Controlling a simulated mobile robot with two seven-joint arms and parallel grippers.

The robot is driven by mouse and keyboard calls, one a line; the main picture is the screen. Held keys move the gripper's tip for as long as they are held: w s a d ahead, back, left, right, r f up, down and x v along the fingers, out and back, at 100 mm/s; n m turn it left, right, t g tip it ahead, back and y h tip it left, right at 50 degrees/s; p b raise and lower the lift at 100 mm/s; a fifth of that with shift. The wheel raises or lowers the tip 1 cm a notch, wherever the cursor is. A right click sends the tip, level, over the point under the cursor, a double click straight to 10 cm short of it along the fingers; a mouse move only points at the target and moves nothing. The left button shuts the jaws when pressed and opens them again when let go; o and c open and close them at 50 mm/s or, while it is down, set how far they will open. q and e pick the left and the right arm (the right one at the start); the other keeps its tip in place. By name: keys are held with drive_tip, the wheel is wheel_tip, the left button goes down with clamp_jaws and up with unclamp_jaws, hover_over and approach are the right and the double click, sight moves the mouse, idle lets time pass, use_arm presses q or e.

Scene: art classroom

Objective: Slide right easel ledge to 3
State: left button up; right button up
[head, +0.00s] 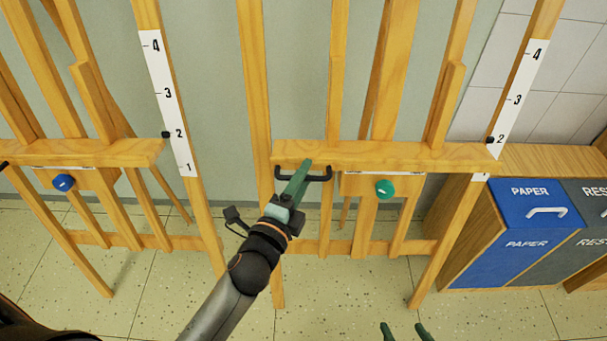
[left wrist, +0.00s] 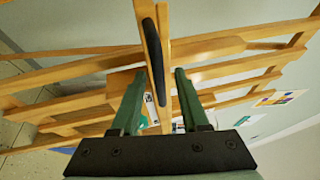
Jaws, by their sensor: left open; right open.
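The right easel ledge (head: 400,155) is a wooden bar across the right easel. Its black pointer (head: 490,140) sits at about 2 on the white scale (head: 517,100). A black handle (head: 319,179) is on the ledge's left part, and a green knob (head: 384,188) is below its middle. My left gripper (head: 304,172) is at the handle. In the left wrist view its open fingers (left wrist: 157,78) lie on either side of the handle (left wrist: 153,55), with visible gaps; the ledge runs upright behind it. My right gripper (head: 404,331) is open and empty at the bottom edge, well below the ledge.
The left easel (head: 70,153) has its own ledge, a blue knob (head: 63,183) and a scale (head: 165,95). A blue paper bin (head: 525,240) and a grey bin (head: 590,235) stand in a wooden cabinet at right. Easel legs stand on the tiled floor.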

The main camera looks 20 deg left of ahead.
use_arm(q)
drive_tip(key=shift+c, duration=0.4)
clamp_jaws()
idle(0.9)
